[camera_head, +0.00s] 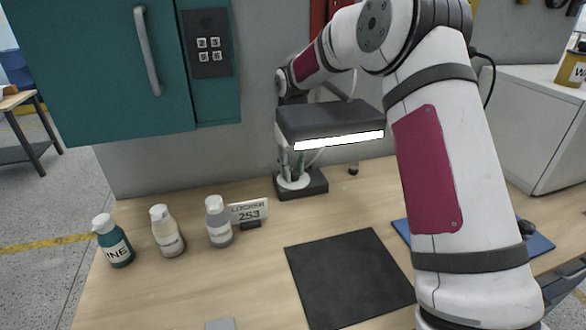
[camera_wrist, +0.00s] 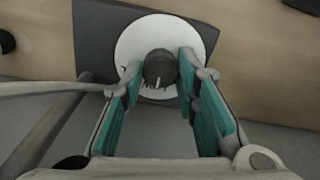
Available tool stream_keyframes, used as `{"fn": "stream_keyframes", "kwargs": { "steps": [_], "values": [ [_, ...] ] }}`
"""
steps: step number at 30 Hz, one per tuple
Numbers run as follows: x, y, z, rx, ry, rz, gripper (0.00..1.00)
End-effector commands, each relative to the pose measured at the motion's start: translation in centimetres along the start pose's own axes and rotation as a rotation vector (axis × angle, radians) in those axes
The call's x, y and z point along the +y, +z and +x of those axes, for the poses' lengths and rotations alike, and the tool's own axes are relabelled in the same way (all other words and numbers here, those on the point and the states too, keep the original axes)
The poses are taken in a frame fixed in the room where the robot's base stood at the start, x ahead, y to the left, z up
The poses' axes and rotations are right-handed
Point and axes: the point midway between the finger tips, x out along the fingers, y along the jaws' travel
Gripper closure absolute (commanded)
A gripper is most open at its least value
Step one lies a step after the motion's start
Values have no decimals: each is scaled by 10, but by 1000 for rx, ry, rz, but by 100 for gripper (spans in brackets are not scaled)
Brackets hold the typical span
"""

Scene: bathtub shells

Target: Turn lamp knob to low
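The lamp has a dark head with a lit white strip (camera_head: 340,141) and stands on a dark square base (camera_head: 315,186) at the back of the table. In the wrist view the lamp knob (camera_wrist: 160,68) is a dark round knob with a pale pointer line, on a white dial (camera_wrist: 134,40). My gripper (camera_wrist: 160,74) is open, with one teal-padded finger on each side of the knob. Whether the fingertips touch the knob I cannot tell. In the head view the lamp head and my arm hide most of the gripper and the knob.
Several bottles, including a teal one (camera_head: 113,241), stand at the left beside a "LOCKER 253" sign (camera_head: 249,211). A black mat (camera_head: 348,278) lies in front of the lamp. A teal cabinet (camera_head: 100,75) hangs at upper left. A blue mat (camera_head: 539,245) lies at right.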

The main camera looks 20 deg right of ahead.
Motion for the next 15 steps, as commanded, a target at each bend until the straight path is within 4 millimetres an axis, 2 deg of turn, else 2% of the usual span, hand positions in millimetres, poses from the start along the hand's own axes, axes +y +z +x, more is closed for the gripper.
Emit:
{"fn": "stream_keyframes", "kwargs": {
  "steps": [11, 15],
  "values": [
    [0, 0, -1, 0, 0, 0, 54],
    [0, -1, -12, 3, 1, 0, 54]
  ]
}}
